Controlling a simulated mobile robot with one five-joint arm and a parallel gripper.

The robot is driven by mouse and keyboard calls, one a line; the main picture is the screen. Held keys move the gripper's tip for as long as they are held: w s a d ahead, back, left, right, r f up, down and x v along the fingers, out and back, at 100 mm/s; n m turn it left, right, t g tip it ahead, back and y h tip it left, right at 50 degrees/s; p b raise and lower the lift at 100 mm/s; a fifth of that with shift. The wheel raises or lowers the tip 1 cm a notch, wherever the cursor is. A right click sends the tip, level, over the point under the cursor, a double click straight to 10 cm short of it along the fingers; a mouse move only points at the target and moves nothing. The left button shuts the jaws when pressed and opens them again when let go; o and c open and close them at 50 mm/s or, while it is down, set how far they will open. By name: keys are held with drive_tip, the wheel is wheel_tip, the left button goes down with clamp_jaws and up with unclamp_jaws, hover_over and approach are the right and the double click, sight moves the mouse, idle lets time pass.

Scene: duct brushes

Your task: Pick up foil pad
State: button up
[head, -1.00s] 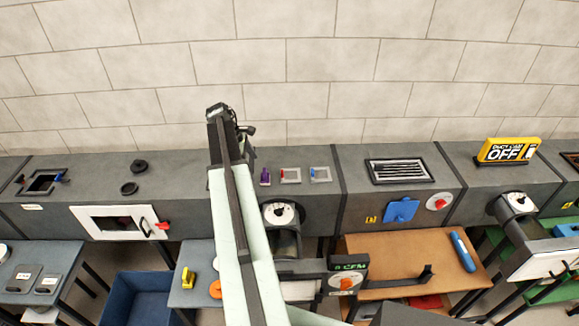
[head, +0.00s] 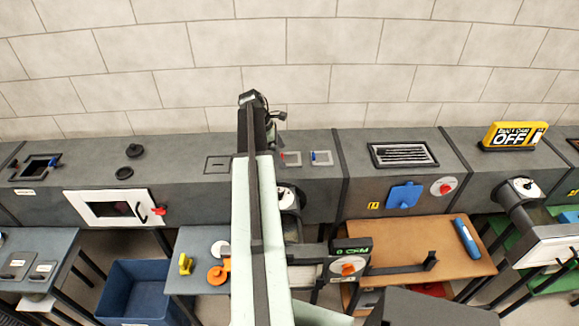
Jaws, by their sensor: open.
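No object is plainly recognisable as the foil pad. Two small pale square frames, one with a red tab (head: 291,158) and one with a blue tab (head: 321,157), lie flat on the grey duct top and could be pads. Two flat grey plates (head: 18,266) lie on the left table; I cannot tell if they are pads either. My gripper (head: 275,118) is at the far end of my raised arm, above the back of the duct, left of the frames and apart from them. It is open, and its fingers are mostly hidden by the arm.
A blue bin (head: 150,280) stands below. A brown table (head: 410,240) holds a blue cylinder (head: 466,238).

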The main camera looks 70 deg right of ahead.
drive_tip(key=shift+x, duration=0.85)
drive_tip(key=shift+w+r, duration=0.1)
drive_tip(key=shift+r, duration=0.05)
drive_tip(key=c, duration=1.7)
drive_tip(key=shift+r, duration=0.1)
wheel_tip(320, 180, up, 4)
drive_tip(key=p, duration=0.3)
drive_tip(key=shift+f+p, duration=0.2)
drive_tip(key=shift+p, duration=0.15)
drive_tip(key=s+a+r+p, duration=0.1)
drive_tip(key=a+r+p, duration=0.1)
drive_tip(key=a, duration=0.6)
drive_tip(key=s+a+r+p, duration=0.1)
drive_tip(key=a+r+p, duration=0.2)
drive_tip(key=a, duration=0.5)
